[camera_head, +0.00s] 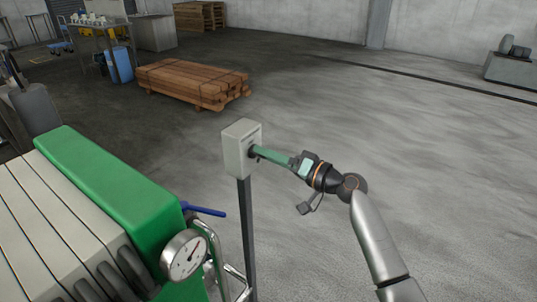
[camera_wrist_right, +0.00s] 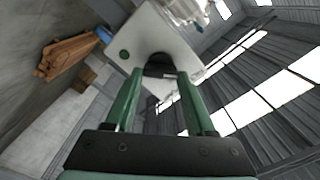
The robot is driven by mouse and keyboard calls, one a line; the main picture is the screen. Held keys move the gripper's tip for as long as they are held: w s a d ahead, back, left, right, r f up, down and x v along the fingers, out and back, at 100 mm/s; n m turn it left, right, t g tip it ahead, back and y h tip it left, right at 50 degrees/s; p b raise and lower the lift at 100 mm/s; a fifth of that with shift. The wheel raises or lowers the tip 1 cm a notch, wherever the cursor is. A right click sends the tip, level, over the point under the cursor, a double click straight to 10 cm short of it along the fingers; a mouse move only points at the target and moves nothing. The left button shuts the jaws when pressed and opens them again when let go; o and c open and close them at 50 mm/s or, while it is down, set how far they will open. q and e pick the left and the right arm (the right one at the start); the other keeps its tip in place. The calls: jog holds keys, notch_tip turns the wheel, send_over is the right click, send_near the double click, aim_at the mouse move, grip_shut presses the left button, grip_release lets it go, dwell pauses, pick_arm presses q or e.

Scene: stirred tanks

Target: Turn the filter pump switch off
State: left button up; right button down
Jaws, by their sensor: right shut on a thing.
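The filter pump switch is a pale grey box (camera_head: 236,149) on a dark post in the middle of the head view. My right gripper (camera_head: 258,153) reaches it from the right, its green fingers at the box's front face. In the right wrist view the box (camera_wrist_right: 148,40) is tilted, with a black knob (camera_wrist_right: 159,66) between the tips of my right gripper (camera_wrist_right: 160,76). The gripper is shut on the knob. The knob's markings cannot be read, and the fingers partly hide it. My left gripper is not in view.
A green and cream filter press (camera_head: 110,195) with a round gauge (camera_head: 184,256) and a blue-handled valve (camera_head: 204,210) stands left of the post. A stack of timber (camera_head: 190,82) lies behind. The floor to the right is clear.

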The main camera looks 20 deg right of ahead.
jog(key=m+p, duration=0.2)
jog(key=m, duration=0.6)
jog(key=shift+f+p, duration=0.15)
jog(key=shift+p, duration=0.25)
jog(key=shift+c, duration=1.2)
grip_release()
jog(key=b+v, duration=0.1)
jog(key=v, duration=1.1)
jog(key=shift+s+d+b, duration=0.2)
jog(key=shift+b, duration=0.15)
